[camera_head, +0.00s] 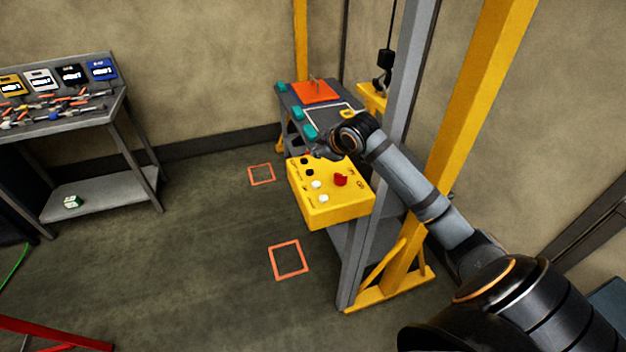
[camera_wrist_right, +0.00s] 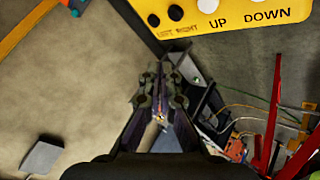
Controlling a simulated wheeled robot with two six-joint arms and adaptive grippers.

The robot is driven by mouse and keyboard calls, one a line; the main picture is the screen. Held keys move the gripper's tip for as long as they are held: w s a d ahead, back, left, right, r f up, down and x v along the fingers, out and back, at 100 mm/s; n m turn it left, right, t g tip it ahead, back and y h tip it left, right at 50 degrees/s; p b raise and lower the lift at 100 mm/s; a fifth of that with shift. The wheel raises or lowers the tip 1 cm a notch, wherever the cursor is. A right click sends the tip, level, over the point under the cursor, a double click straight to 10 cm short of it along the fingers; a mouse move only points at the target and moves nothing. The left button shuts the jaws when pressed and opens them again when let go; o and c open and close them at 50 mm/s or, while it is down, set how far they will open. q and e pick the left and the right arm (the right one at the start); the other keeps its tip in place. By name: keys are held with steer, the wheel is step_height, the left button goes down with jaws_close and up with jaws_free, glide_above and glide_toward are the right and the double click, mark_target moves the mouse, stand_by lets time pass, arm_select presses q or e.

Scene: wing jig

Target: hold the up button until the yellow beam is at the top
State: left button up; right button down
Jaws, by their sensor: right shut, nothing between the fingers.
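The yellow control box (camera_head: 335,209) stands at the middle of the head view, with two black buttons, two white buttons and a red knob. The white up button (camera_head: 316,184) is the one closer to the black pair. In the right wrist view, the up button (camera_wrist_right: 208,5) sits above its UP label at the top edge. My right gripper (camera_head: 323,151) is shut and empty over the far end of the box; it also shows in the wrist view (camera_wrist_right: 163,72), apart from the buttons. A yellow piece (camera_head: 372,98) shows by a hanging hook; I cannot tell whether it is the beam.
Yellow posts (camera_head: 483,90) and a grey column (camera_head: 398,110) stand right of the box. A grey table (camera_head: 291,98) with an orange plate lies behind it. A tool bench (camera_head: 75,125) stands at the left. The floor between is clear.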

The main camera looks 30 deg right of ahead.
mark_target(318, 185)
step_height(318, 185, down, 4)
steer(key=b, duration=0.3)
steer(key=shift+w+r, duration=0.15)
step_height(318, 185, down, 3)
steer(key=b, duration=0.4)
steer(key=shift+f, duration=1.1)
arm_select(q)
step_height(318, 185, down, 8)
steer(key=s, duration=0.1)
steer(key=shift+s+r, duration=0.2)
steer(key=shift+w, duration=0.3)
